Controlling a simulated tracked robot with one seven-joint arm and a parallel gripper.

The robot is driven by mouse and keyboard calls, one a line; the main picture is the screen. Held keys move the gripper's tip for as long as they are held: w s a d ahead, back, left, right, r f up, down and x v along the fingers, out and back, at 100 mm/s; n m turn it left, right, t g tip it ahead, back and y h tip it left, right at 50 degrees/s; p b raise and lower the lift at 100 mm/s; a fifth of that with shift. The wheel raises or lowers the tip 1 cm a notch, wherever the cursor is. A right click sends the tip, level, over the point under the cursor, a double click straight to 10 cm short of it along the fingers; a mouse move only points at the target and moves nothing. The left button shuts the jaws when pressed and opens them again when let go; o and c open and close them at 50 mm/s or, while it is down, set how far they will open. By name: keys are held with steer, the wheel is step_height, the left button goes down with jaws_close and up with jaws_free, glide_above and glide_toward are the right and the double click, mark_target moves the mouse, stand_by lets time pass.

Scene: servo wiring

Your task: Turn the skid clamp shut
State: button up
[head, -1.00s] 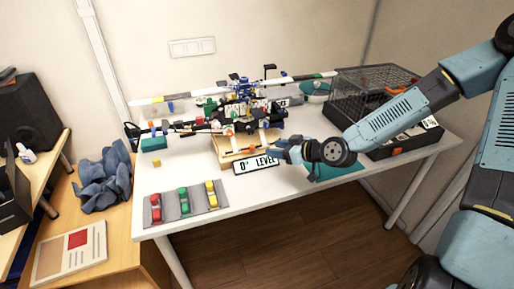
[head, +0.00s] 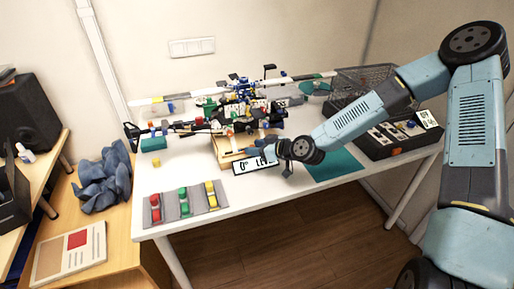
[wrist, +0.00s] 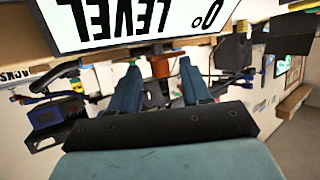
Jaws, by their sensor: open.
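The model helicopter (head: 243,90) stands over a wooden stand (head: 222,153) on the white table. A white "0° LEVEL" sign (head: 255,166) is at the stand's front; it shows upside down in the wrist view (wrist: 135,18). In the wrist view an orange-brown round piece (wrist: 160,66), which looks like the skid clamp's knob, sits between my two blue fingertips. My gripper (wrist: 160,76) is open around its sides, with gaps visible. In the head view my gripper (head: 268,148) is at the stand's front right and hides the knob. The clamp's turn angle cannot be told.
A grey tray (head: 184,204) with red, green and yellow pieces lies at the front left. A teal mat (head: 338,166) lies right of the sign. A dark switch box (head: 400,137) and a wire basket (head: 350,88) stand at the right.

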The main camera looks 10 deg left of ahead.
steer(key=shift+c, duration=0.2)
jaws_close()
stand_by(0.4)
steer(key=shift+s+a+m+t+h, duration=0.15)
steer(key=shift+m+t+h, duration=0.35)
steer(key=shift+m+t, duration=0.35)
steer(key=shift+s+a+m+t+h, duration=0.15)
steer(key=shift+m+t+h, duration=0.35)
steer(key=shift+m+t, duration=0.3)
steer(key=m+t+h, duration=0.1)
steer(key=m+h, duration=0.1)
steer(key=m+t+h, duration=0.1)
steer(key=m+h, duration=0.1)
steer(key=m+t+h, duration=0.1)
steer(key=m+t, duration=0.1)
steer(key=shift+s+a+r+h, duration=0.1)
steer(key=shift+s+a+h, duration=0.15)
steer(key=shift+a+h, duration=0.15)
steer(key=m+h, duration=0.4)
steer(key=h, duration=0.1)
steer(key=shift+a+m+t, duration=0.25)
steer(key=shift+a+t, duration=0.1)
steer(key=m+g+h, duration=0.1)
steer(key=m+h, duration=0.3)
steer(key=h, duration=0.1)
steer(key=shift+a, duration=0.15)
steer(key=shift+g, duration=0.3)
